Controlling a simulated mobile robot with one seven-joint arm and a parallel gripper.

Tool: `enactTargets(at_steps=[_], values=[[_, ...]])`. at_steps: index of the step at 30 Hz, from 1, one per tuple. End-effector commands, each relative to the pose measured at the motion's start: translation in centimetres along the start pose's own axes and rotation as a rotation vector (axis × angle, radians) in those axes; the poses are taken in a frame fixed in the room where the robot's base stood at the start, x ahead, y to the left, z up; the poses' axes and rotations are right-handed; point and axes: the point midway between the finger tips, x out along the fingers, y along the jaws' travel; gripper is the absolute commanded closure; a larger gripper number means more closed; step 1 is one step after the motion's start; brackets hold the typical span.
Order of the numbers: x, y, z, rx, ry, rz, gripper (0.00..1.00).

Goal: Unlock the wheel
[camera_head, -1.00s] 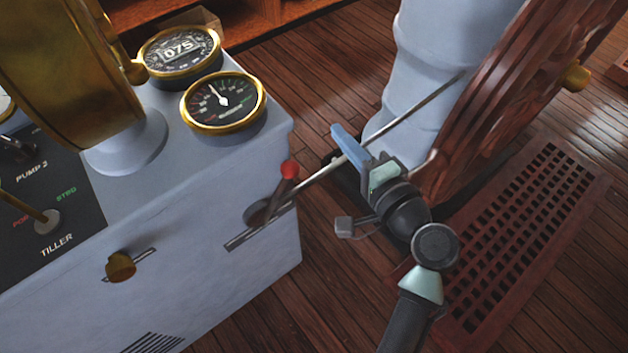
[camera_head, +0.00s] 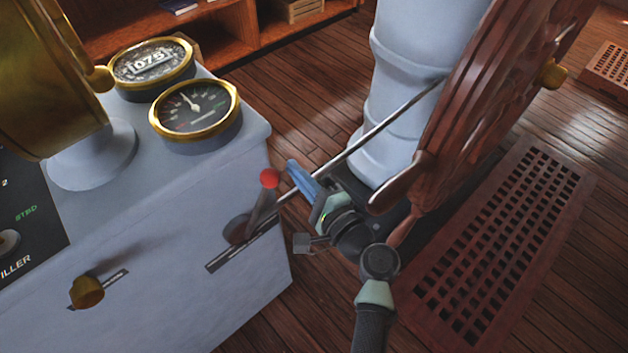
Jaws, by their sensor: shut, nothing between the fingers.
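The ship's wheel (camera_head: 480,110) is dark red wood and stands at the upper right beside a pale column (camera_head: 395,95). A lever with a red knob (camera_head: 269,179) sits in a slot on the side of the pale console (camera_head: 170,240). A thin metal rod (camera_head: 385,122) runs between the lever's slot and the column. My gripper (camera_head: 298,178) is shut and empty, just right of the red knob and close to the rod. Whether its fingers touch the lever or rod I cannot tell.
Two brass-rimmed gauges (camera_head: 195,108) top the console. A brass knob (camera_head: 87,291) sits in a second slot at lower left. A wooden grating (camera_head: 490,245) lies below the wheel. Shelves (camera_head: 215,30) stand at the back. Plank floor shows between console and column.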

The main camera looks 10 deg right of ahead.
Motion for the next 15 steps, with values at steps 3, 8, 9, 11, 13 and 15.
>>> enactTargets(at_steps=[3, 8, 9, 11, 13, 15], values=[[-0.6, -0.2, 1.5, 0.000, 0.002, -0.001, 1.00], [-0.9, -0.2, 2.4, -0.001, 0.002, -0.002, 1.00], [-1.0, -0.2, 2.5, -0.001, 0.002, -0.002, 1.00], [-1.0, -0.1, 2.5, -0.001, 0.002, -0.001, 1.00], [-1.0, -0.1, 2.5, -0.001, 0.002, -0.001, 1.00], [-1.0, -0.1, 2.5, -0.001, 0.001, -0.001, 1.00]])
